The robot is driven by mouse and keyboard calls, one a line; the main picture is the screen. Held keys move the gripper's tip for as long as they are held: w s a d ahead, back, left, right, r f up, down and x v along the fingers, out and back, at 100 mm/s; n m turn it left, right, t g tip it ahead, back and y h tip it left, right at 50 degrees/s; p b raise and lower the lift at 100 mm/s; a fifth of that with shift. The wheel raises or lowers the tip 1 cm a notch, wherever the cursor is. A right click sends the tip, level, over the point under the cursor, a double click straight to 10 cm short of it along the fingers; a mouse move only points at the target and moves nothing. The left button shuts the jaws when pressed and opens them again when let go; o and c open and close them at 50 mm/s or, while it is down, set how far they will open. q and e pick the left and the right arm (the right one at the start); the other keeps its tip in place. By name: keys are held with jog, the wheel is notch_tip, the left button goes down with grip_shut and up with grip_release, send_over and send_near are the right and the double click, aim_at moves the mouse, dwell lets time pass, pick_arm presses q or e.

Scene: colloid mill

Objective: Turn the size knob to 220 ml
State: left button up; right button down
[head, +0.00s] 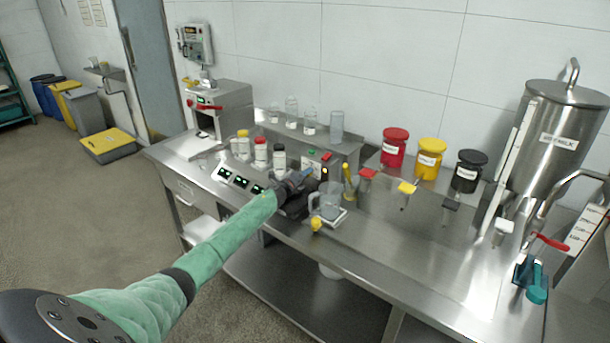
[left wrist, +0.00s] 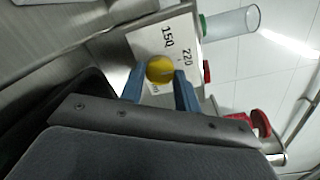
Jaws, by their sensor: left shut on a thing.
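The round yellow size knob (left wrist: 160,69) sits on a pale plate (left wrist: 150,45) printed with 150 and 220 in the left wrist view. A small mark shows on the knob, but I cannot tell which number it points to. My left gripper (left wrist: 161,82) has its blue fingers on either side of the knob and is shut on it. In the head view my left gripper (head: 304,174) reaches the front of a steel control box (head: 345,152) with green and red buttons. My right gripper is not in view.
A clear jug (head: 329,204) stands on a small scale (head: 336,218) just right of my gripper. Bottles with red, yellow and black caps (head: 261,153) stand to its left. Red, yellow and black jars (head: 430,158) and a steel tank (head: 556,140) stand farther right.

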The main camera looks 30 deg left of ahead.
pick_arm(q)
jog(key=shift+n, duration=0.3)
dwell(0.4)
jog(key=o, duration=1)
jog(key=shift+a, duration=0.1)
